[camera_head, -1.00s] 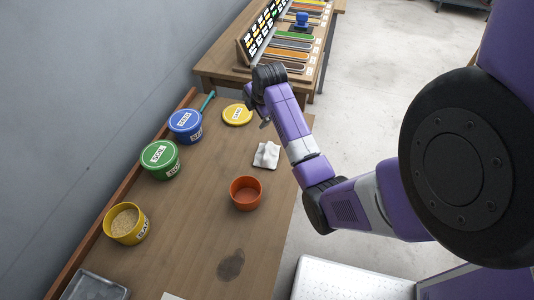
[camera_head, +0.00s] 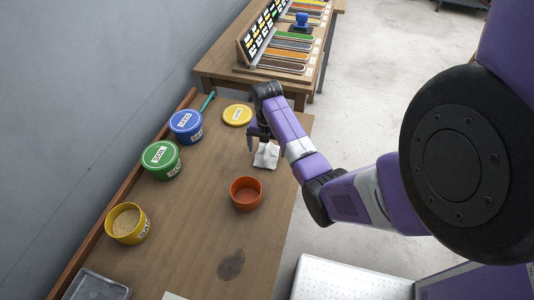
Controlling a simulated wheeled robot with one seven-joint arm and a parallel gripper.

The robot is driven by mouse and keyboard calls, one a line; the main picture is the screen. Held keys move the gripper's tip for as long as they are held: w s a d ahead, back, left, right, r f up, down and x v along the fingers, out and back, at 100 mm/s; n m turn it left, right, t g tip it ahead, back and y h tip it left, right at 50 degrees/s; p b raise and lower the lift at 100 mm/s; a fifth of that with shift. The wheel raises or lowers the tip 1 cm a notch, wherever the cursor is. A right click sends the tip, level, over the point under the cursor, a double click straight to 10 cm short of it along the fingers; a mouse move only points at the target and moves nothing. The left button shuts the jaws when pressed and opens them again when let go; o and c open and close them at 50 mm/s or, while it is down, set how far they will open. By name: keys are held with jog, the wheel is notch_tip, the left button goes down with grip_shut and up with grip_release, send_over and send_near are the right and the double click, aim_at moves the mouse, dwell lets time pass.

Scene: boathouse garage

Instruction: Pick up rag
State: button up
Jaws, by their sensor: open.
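The rag (camera_head: 266,157) is a small white crumpled cloth lying on the wooden table (camera_head: 190,225) near its right edge. My gripper (camera_head: 259,143) is above the rag's far side, with its fingers pointing down and spread apart. It holds nothing that I can see. The wrist and fingers hide the far part of the rag. I cannot tell whether the fingers touch it.
An orange pot (camera_head: 246,193) stands just in front of the rag. A yellow lid (camera_head: 237,115) lies behind left. Blue (camera_head: 186,126), green (camera_head: 161,160) and yellow (camera_head: 127,224) tubs line the left side. A grey tray (camera_head: 97,287) is at the front left.

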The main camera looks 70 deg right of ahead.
jog(key=shift+f, duration=1.1)
jog(key=c, duration=1.5)
jog(key=shift+o, duration=0.2)
jog(key=shift+r, duration=0.15)
notch_tip(320, 180, up, 15)
jog(key=p, duration=0.3)
notch_tip(320, 180, up, 5)
jog(key=p, duration=0.1)
send_over(267, 150)
jog(key=shift+d, duration=0.1)
